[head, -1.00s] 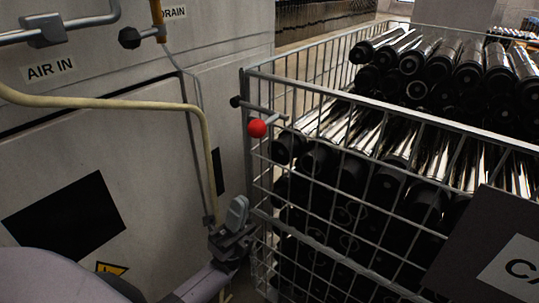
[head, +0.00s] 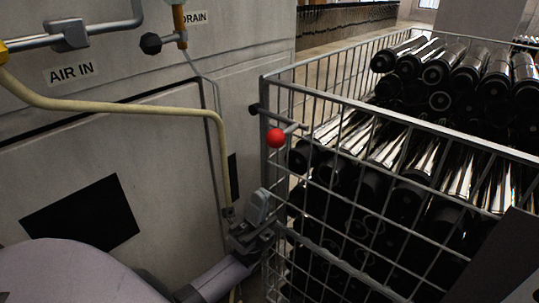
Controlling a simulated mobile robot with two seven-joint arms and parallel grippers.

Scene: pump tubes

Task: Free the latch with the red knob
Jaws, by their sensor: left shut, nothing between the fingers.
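The red knob (head: 276,138) is a small ball at the upper left corner of a wire cage (head: 268,100). It sits by a short horizontal grey bar, the latch (head: 293,129), at the corner post. My left gripper (head: 262,209) is below the knob and slightly left of it, beside the cage's corner post, apart from the knob. Its fingers are shut and empty. My right gripper is out of view.
The cage is full of black-capped, shiny metal tubes (head: 450,110). A grey cabinet (head: 120,150) stands on the left, with a cream hose (head: 120,106), an AIR IN label (head: 71,74) and a black-knobbed valve (head: 152,43). A dark panel (head: 495,265) hangs at lower right.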

